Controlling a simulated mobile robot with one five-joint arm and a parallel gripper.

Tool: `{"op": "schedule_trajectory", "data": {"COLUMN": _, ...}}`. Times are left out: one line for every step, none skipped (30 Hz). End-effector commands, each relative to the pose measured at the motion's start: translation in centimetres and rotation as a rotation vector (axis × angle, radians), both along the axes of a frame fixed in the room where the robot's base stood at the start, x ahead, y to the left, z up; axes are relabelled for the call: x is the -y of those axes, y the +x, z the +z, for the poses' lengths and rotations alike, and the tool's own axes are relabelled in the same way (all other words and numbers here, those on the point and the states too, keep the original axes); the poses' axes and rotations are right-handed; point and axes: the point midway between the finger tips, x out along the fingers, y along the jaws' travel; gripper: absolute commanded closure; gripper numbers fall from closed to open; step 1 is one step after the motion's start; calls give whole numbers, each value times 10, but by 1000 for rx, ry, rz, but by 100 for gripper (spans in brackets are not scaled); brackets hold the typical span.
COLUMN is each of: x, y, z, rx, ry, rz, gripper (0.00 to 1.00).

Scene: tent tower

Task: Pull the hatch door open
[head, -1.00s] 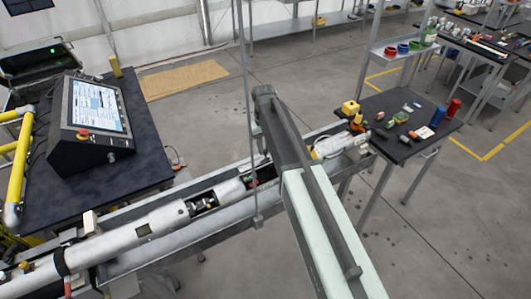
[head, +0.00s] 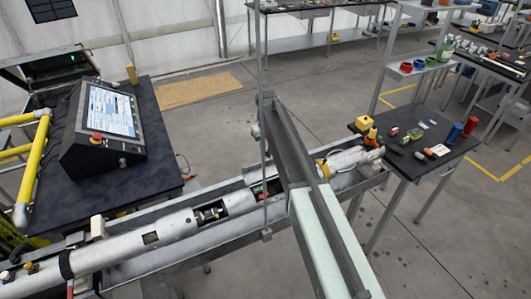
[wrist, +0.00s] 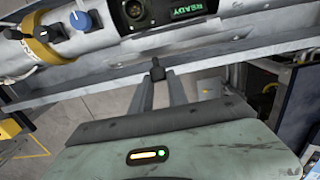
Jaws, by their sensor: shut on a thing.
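In the wrist view my gripper (wrist: 158,80) is shut on a small dark knob (wrist: 157,69), which I take for the hatch door's handle. Just beyond it is the white tube (wrist: 85,49), with an uncovered bay (wrist: 165,14) holding a round connector and a green READY display (wrist: 194,8). The door panel is seen edge-on at best, so I cannot tell its angle. In the head view the tube (head: 95,253) lies along a grey trough, with dark bays (head: 210,213) in its side. My gripper is hidden behind my arm there.
A blue knob (wrist: 80,20) and a yellow collar (wrist: 40,42) sit on the tube left of the bay. A dark table with a control screen (head: 110,108) stands left. A table with small parts (head: 400,165) stands right. Open floor lies beyond the trough.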

Motion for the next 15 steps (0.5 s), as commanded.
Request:
{"op": "schedule_trajectory", "data": {"x": -4, "y": 2, "z": -2, "rx": 4, "ry": 6, "rz": 2, "gripper": 100}}
{"op": "schedule_trajectory", "data": {"x": -5, "y": 2, "z": -2, "rx": 4, "ry": 6, "rz": 2, "gripper": 100}}
{"op": "schedule_trajectory", "data": {"x": -5, "y": 3, "z": -2, "rx": 4, "ry": 6, "rz": 2, "gripper": 100}}
{"op": "schedule_trajectory", "data": {"x": -5, "y": 3, "z": -2, "rx": 4, "ry": 6, "rz": 3, "gripper": 100}}
{"op": "schedule_trajectory", "data": {"x": -6, "y": 3, "z": -2, "rx": 4, "ry": 6, "rz": 3, "gripper": 100}}
{"op": "schedule_trajectory", "data": {"x": -6, "y": 3, "z": -3, "rx": 4, "ry": 6, "rz": 3, "gripper": 100}}
{"op": "schedule_trajectory", "data": {"x": -6, "y": 4, "z": -3, "rx": 4, "ry": 6, "rz": 3, "gripper": 100}}
{"op": "schedule_trajectory", "data": {"x": -6, "y": 4, "z": -3, "rx": 5, "ry": 7, "rz": 3, "gripper": 100}}
{"op": "schedule_trajectory", "data": {"x": -6, "y": 4, "z": -3, "rx": 5, "ry": 7, "rz": 3, "gripper": 100}}
{"op": "schedule_trajectory", "data": {"x": -7, "y": 4, "z": -3, "rx": 5, "ry": 7, "rz": 3, "gripper": 100}}
{"op": "schedule_trajectory", "data": {"x": -7, "y": 4, "z": -3, "rx": 6, "ry": 7, "rz": 4, "gripper": 100}}
{"op": "schedule_trajectory", "data": {"x": -7, "y": 4, "z": -3, "rx": 6, "ry": 7, "rz": 4, "gripper": 100}}
{"op": "schedule_trajectory", "data": {"x": -7, "y": 4, "z": -3, "rx": 6, "ry": 7, "rz": 4, "gripper": 100}}
{"op": "schedule_trajectory", "data": {"x": -7, "y": 4, "z": -3, "rx": 6, "ry": 7, "rz": 4, "gripper": 100}}
{"op": "schedule_trajectory", "data": {"x": -7, "y": 4, "z": -3, "rx": 6, "ry": 7, "rz": 4, "gripper": 100}}
